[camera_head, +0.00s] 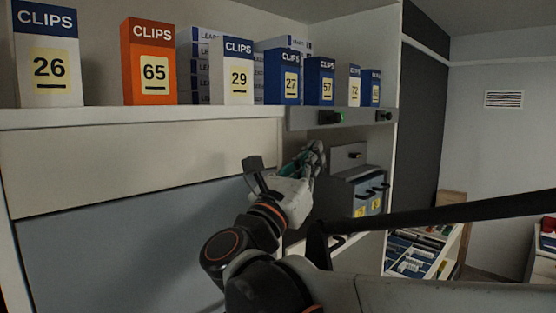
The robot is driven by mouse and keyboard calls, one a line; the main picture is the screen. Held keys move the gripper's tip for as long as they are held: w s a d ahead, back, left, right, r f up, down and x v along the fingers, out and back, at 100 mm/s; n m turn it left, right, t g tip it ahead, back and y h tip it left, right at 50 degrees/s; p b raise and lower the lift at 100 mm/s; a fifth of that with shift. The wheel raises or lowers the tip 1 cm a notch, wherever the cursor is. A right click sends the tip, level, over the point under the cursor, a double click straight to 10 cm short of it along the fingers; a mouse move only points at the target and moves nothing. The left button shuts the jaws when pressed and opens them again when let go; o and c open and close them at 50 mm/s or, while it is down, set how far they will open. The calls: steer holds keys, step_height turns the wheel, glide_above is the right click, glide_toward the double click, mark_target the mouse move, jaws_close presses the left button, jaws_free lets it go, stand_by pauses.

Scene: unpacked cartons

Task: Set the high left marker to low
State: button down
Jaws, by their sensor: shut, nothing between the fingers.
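A grey rail (355,118) runs along the shelf's front edge. It carries two small dark markers: the left marker (331,117), with a faint green spot, and the right marker (384,116). I cannot make out their settings. My gripper (316,153) is shut and empty. In the picture it is just below the rail, below and a little left of the left marker, and looks apart from it. My arm hides part of the space beneath.
Several CLIPS boxes stand on the shelf (100,118), including an orange one (149,62). A grey drawer unit (340,195) with dark handles and yellow labels sits right of my gripper. Blue-grey panels (120,240) fill the left. A low bookcase (425,250) stands at right.

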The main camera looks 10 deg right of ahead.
mark_target(332, 118)
steer(key=p+x, duration=0.2)
steer(key=x, duration=0.7)
steer(key=shift+p, duration=0.3)
steer(key=shift+w+d, duration=0.1)
steer(key=shift+w, duration=0.05)
steer(key=w+d+b, duration=0.1)
steer(key=w+d, duration=0.2)
steer(key=d, duration=0.2)
steer(key=shift+w, duration=0.3)
steer(key=shift+a+f+b, duration=0.1)
steer(key=shift+f+b, duration=0.05)
steer(key=shift+b, duration=0.2)
